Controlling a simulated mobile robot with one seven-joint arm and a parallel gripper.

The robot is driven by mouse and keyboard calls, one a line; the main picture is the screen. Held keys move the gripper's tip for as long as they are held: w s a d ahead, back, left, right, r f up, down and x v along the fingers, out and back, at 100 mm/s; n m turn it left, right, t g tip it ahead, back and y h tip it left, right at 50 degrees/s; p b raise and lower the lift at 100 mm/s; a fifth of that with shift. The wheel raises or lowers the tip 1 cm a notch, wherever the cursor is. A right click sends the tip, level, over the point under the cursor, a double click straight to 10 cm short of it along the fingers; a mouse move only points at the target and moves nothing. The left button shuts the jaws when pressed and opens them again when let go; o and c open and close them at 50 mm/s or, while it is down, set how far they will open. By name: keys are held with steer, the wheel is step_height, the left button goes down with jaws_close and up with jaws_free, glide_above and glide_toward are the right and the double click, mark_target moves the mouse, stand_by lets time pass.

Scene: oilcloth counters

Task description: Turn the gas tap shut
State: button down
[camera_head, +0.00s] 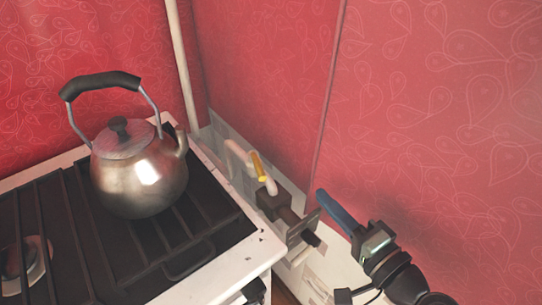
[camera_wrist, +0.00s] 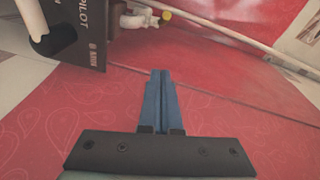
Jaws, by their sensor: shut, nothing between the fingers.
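The gas tap shows in the head view as a small yellow lever (camera_head: 258,166) on a pale pipe (camera_head: 237,153), low in the corner behind the stove. In the wrist view a small yellow part (camera_wrist: 166,15) sits at the end of a pale pipe (camera_wrist: 138,20) near the top. My gripper (camera_head: 320,193) is to the right of the tap and apart from it, in front of the red wall. Its blue fingers (camera_wrist: 160,75) are shut together with nothing between them. The tap's base is partly hidden.
A metal kettle (camera_head: 140,175) stands on the black stove grate (camera_head: 200,235) at left. A dark fitting (camera_head: 272,203) sits between tap and gripper. A dark box lettered PILOT (camera_wrist: 85,35) is at upper left in the wrist view. Red patterned walls (camera_head: 440,110) close the corner.

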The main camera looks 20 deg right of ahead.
mark_target(257, 165)
steer(key=w+a, duration=0.2)
steer(key=w, duration=0.1)
steer(key=w+a, duration=0.1)
steer(key=w, duration=0.2)
steer(key=w+a, duration=0.2)
steer(key=w, duration=0.1)
steer(key=shift+w+a+f, duration=0.2)
steer(key=shift+a+f, duration=0.1)
steer(key=shift+f, duration=0.1)
steer(key=shift+a+f, duration=0.1)
steer(key=shift+a, duration=0.35)
